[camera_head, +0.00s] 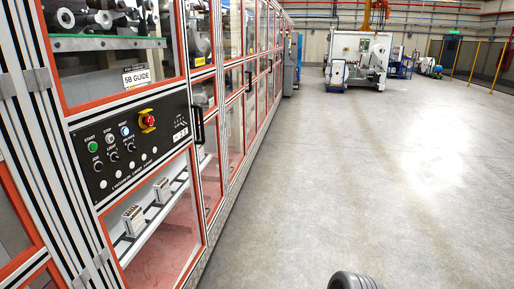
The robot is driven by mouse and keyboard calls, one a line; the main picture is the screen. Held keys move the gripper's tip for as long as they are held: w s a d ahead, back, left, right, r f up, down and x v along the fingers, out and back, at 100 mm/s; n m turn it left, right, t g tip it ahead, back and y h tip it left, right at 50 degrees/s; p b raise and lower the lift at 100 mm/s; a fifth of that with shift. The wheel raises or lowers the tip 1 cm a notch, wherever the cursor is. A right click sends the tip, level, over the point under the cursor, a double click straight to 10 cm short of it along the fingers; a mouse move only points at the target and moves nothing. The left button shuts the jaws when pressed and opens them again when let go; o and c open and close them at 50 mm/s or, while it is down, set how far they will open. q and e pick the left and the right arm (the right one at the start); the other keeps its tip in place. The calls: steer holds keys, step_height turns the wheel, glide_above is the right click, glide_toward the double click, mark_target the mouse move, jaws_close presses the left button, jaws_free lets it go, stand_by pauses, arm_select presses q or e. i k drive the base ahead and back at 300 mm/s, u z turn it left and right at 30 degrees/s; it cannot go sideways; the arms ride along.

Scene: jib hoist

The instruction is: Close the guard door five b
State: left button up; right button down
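A machine section labelled 5B GUIDE (137,76) stands at the left, close to me. Its upper guard door (121,102) has an orange-red frame around a clear pane, with rollers visible behind it. The pane looks roughly in line with the machine front; I cannot tell whether the door is fully shut. A black bar handle (198,125) sits at the right of this section. Below the door is a black control panel (133,148) with a red emergency stop (147,121) and coloured buttons. Neither of my grippers is in view.
A lower orange-framed window (170,236) sits under the panel. More guarded sections with handles (249,80) run away along the left. A white machine (360,58) stands at the far end. The grey floor (380,170) to the right is wide and clear.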

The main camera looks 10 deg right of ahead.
mark_target(96, 194)
steer(key=z, duration=0.25)
steer(key=k, duration=0.45)
steer(key=z, duration=0.65)
steer(key=i, duration=1.7)
steer(key=u, duration=0.85)
